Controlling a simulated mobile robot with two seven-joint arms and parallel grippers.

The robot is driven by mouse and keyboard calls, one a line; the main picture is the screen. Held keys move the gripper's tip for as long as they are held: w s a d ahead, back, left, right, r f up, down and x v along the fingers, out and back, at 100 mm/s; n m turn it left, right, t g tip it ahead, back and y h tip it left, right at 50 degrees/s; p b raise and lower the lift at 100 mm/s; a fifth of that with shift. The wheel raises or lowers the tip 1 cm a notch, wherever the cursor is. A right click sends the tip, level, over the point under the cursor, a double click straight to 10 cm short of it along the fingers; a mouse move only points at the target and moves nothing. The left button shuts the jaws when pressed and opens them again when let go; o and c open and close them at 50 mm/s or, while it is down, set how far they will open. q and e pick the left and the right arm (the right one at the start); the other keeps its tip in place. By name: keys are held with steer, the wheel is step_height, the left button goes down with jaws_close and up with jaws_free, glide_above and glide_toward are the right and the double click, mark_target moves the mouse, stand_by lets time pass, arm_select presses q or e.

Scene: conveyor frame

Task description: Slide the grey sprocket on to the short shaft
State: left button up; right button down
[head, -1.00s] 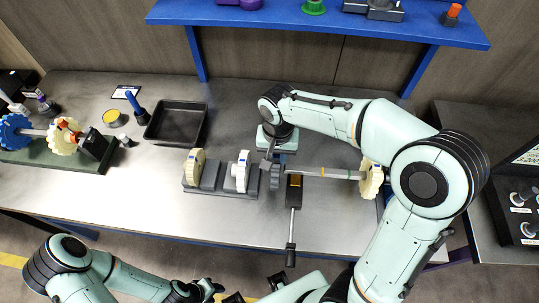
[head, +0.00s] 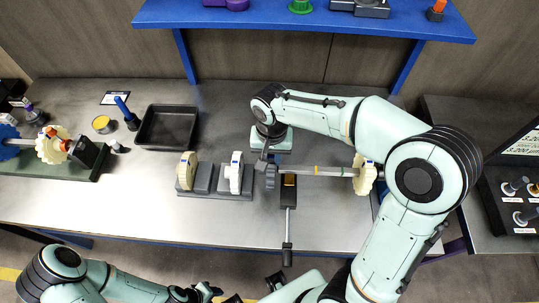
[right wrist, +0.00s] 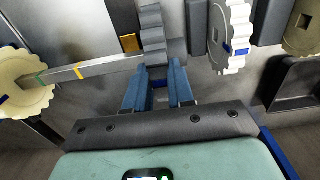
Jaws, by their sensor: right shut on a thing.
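The grey sprocket (head: 271,175) is in my right gripper, at the left end of the short shaft (head: 330,171). In the right wrist view the sprocket (right wrist: 152,35) stands upright, edge-on, between the blue fingers of my right gripper (right wrist: 158,82). The shaft (right wrist: 100,66), with yellow and green bands, comes in from the left and its end meets or nearly meets the sprocket's face. I cannot tell whether it enters the bore. A cream sprocket (head: 365,175) sits at the shaft's other end. My left gripper (head: 204,291) is low in the head view, away from the table; its fingers are unclear.
A black-handled tool with a yellow block (head: 288,185) is just below the shaft's end. A black tray (head: 168,127) lies behind left. The front left of the table is clear.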

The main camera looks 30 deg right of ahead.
steer(key=shift+s+d+b, duration=0.2)
steer(key=shift+s+d, duration=0.5)
steer(key=shift+d, duration=0.4)
steer(key=shift+s+d+b, duration=0.2)
steer(key=shift+s+d, duration=0.45)
steer(key=shift+d, duration=0.5)
steer(key=shift+s+d+b, duration=0.2)
steer(key=shift+s+d, duration=0.5)
steer(key=shift+d, duration=0.4)
steer(key=shift+s+d+b, duration=0.15)
steer(key=shift+s+d, duration=0.8)
steer(key=shift+d, duration=0.55)
steer(key=shift+s+d+b, duration=0.15)
steer(key=shift+s+d, duration=0.75)
steer(key=shift+d, duration=0.65)
steer(key=shift+s+d+b, duration=0.15)
steer(key=shift+s+d, duration=0.8)
steer(key=shift+d, duration=0.55)
arm_select(q)
steer(key=f, duration=0.1)
steer(key=s+f, duration=0.1)
steer(key=shift+s+f, duration=0.25)
steer(key=shift+f, duration=0.05)
arm_select(e)
steer(key=c, duration=0.9)
jaws_free()
